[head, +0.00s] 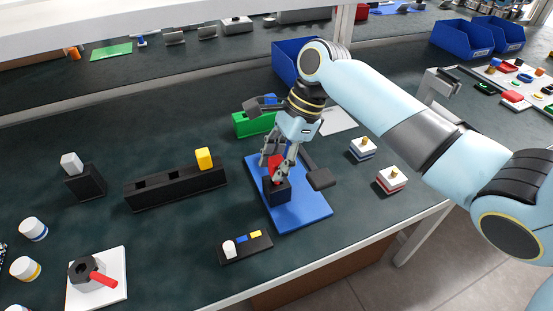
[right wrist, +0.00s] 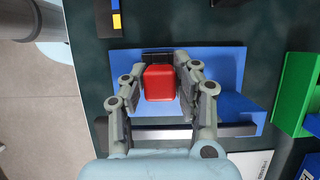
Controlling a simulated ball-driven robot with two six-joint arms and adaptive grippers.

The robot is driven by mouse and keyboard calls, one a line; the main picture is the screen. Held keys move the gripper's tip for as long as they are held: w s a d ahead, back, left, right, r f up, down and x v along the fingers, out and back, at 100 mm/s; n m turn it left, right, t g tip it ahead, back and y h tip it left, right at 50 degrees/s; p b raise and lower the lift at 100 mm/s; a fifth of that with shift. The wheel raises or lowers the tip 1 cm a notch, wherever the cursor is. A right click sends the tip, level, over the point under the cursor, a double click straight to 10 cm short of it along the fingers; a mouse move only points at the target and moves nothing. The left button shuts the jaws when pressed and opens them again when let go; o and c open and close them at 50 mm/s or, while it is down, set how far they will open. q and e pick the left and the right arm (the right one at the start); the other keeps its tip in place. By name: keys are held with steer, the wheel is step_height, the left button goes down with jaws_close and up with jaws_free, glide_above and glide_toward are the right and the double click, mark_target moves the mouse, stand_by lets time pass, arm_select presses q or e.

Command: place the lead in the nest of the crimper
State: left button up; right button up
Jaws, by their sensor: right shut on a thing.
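The lead appears to be the red block (head: 276,162), held between the fingers of my right gripper (head: 276,172). In the right wrist view the red block (right wrist: 159,82) sits between the two closed-in fingers. The crimper has a blue base plate (head: 303,210), a black block (head: 277,191) that looks like its nest, and a dark lever (head: 320,178). The red block is right over or at the top of the black block; the fingers hide whether it is seated. In the right wrist view part of the black block (right wrist: 157,57) shows behind the red one. My left gripper is not in view.
A black slotted holder (head: 178,185) with a yellow block stands left. A small black tray (head: 245,247) lies in front of the crimper. A green box (head: 254,123) and a blue bin (head: 292,62) are behind.

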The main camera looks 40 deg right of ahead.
steer(key=shift+f, duration=0.3)
steer(key=o, duration=1)
steer(key=shift+o, duration=0.2)
steer(key=shift+r, duration=0.2)
steer(key=p+v, duration=0.1)
steer(key=v, duration=1.1)
steer(key=shift+r, duration=0.35)
steer(key=shift+s, duration=0.1)
